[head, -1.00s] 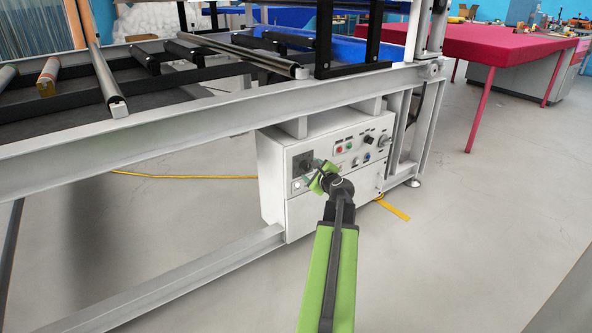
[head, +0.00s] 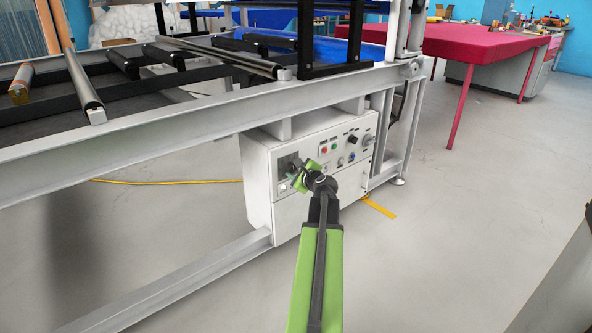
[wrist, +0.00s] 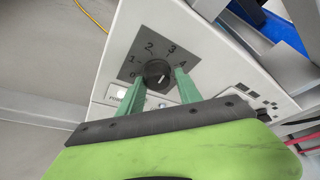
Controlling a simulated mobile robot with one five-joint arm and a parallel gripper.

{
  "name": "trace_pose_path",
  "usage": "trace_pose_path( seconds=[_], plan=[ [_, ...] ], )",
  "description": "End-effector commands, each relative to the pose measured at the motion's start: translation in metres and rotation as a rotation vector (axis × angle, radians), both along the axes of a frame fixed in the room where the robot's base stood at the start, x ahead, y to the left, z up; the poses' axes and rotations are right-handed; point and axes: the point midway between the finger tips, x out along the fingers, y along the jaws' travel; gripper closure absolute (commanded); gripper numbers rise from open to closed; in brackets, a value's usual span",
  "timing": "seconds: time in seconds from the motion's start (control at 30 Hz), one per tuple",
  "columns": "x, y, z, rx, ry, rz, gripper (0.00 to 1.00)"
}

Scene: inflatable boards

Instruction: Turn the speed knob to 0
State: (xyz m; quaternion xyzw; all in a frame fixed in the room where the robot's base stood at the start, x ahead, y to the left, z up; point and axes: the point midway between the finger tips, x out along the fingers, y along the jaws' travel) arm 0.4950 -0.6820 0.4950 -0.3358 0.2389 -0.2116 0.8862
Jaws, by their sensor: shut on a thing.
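The black speed knob (wrist: 157,72) sits on a dark dial plate (wrist: 150,50) with numbers 0 to 4, seen in the wrist view. A pale mark shows on the knob, but I cannot tell exactly which number it points at. My gripper (wrist: 160,80) has its green fingers on either side of the knob and is shut on it. In the head view my gripper (head: 299,172) is at the left part of the white control box (head: 262,190), partly hiding the dial plate.
Other controls (head: 340,145) sit to the right on the box's face. A grey frame beam (head: 150,155) runs above the box, and a lower beam (head: 170,295) runs at the front left. A red table (head: 480,45) stands back right.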

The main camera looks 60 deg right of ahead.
Motion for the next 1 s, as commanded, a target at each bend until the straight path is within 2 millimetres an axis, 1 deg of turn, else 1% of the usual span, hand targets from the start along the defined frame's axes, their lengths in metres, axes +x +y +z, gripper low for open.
trace_pose_path(
  seconds=[0.03, 0.17, 0.37, 0.8, 1.0],
  plan=[
    [-0.0019, -0.0001, 0.0031, -0.004, -0.011, -0.016, 1.0],
    [-0.0039, 0.0044, 0.0022, -0.023, -0.005, -0.019, 1.0],
    [-0.0047, 0.0073, -0.0006, -0.109, 0.024, -0.019, 1.0],
    [-0.0044, 0.0086, -0.005, -0.422, 0.13, -0.018, 1.0],
    [-0.0039, 0.0088, -0.0048, -0.533, 0.168, -0.016, 1.0]
  ],
)
